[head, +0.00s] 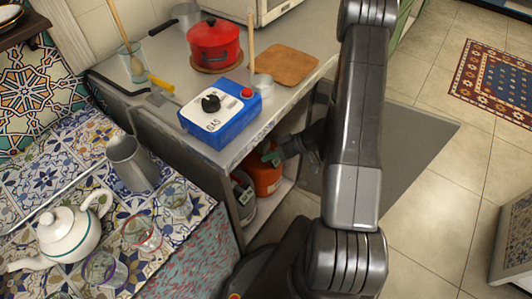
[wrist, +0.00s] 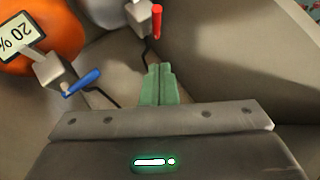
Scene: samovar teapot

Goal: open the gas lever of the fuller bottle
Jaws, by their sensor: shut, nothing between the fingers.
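An orange gas bottle (head: 267,178) stands in the open cabinet under the counter; in the wrist view it (wrist: 40,22) is at top left with a label (wrist: 18,42) reading 20 %. A grey valve block (wrist: 50,70) with a blue lever (wrist: 82,82) is beside it. A second valve block (wrist: 138,14) with a red lever (wrist: 157,22) is at top centre. A greyish bottle (head: 243,198) stands beside the orange one in the head view; its label is unreadable. My gripper (wrist: 160,72) is shut and empty, its green fingers between the two levers, just below the red one in the picture.
Cabinet walls (wrist: 255,60) stand close on the right of my gripper. A tiled table (head: 75,160) with a teapot (head: 70,232) is at left.

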